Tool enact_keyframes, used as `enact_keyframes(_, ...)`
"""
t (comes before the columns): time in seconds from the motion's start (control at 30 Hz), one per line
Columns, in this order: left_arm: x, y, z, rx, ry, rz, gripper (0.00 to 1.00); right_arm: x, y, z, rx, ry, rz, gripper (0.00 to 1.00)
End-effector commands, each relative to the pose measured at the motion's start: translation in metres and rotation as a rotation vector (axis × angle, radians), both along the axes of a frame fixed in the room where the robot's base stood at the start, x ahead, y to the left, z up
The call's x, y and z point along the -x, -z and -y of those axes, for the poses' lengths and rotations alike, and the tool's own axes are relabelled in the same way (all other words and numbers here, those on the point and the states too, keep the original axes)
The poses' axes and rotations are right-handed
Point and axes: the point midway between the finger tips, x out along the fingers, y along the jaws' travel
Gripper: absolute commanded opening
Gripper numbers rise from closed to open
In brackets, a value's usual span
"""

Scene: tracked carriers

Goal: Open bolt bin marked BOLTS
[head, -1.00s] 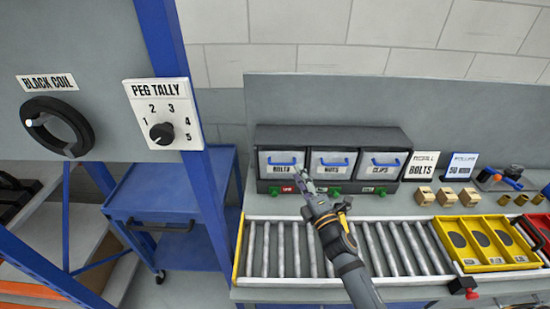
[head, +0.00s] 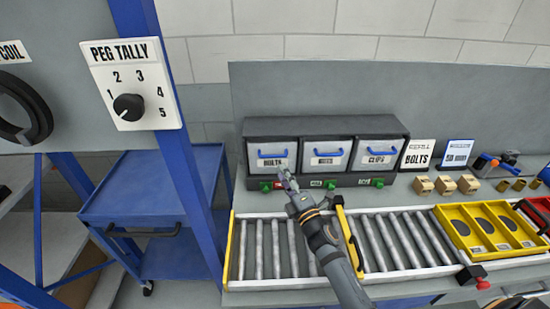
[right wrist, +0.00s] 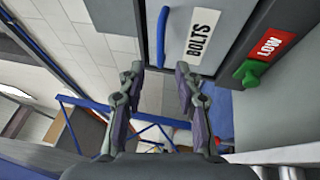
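The bolt bin (head: 284,165) marked BOLTS is the leftmost of three grey drawers in a dark cabinet. Its front looks flush with its neighbours, so it appears shut. Its blue bar handle (head: 272,154) also shows in the right wrist view (right wrist: 162,38), beside the BOLTS label (right wrist: 203,36). My right gripper (head: 287,178) is just in front of the bin's lower right part. In the right wrist view its fingers (right wrist: 160,80) are spread and empty. The handle is beyond the fingertips, roughly in line with the gap, apparently not touched. My left gripper is not in view.
A red LOW tag (right wrist: 270,45) and green knob (right wrist: 250,73) sit below the bin. A roller conveyor (head: 258,250) with a yellow bar (head: 350,238) across it runs in front. A blue cart (head: 140,185) and blue post (head: 175,140) stand left.

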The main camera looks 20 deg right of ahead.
Motion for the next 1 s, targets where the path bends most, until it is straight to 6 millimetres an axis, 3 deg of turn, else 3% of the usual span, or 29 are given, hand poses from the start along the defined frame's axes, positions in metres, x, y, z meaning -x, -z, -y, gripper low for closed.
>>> enact_keyframes(0.1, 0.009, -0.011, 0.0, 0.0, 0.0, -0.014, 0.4, -0.027, -0.01, -0.003, -0.001, 0.0, 0.003, 0.34)
enact_keyframes(0.3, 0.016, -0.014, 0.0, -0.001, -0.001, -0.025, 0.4, -0.059, -0.013, -0.007, 0.0, 0.0, 0.002, 0.34)
enact_keyframes(0.7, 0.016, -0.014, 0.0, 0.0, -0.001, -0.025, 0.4, -0.07, -0.013, -0.009, 0.001, -0.001, 0.001, 0.34)
enact_keyframes(0.93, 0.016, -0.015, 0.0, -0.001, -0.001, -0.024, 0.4, -0.069, -0.013, -0.009, 0.001, -0.001, 0.001, 0.03)
enact_keyframes(1.0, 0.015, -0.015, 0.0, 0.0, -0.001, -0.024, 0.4, -0.069, -0.013, -0.008, 0.001, -0.001, 0.001, 0.0)
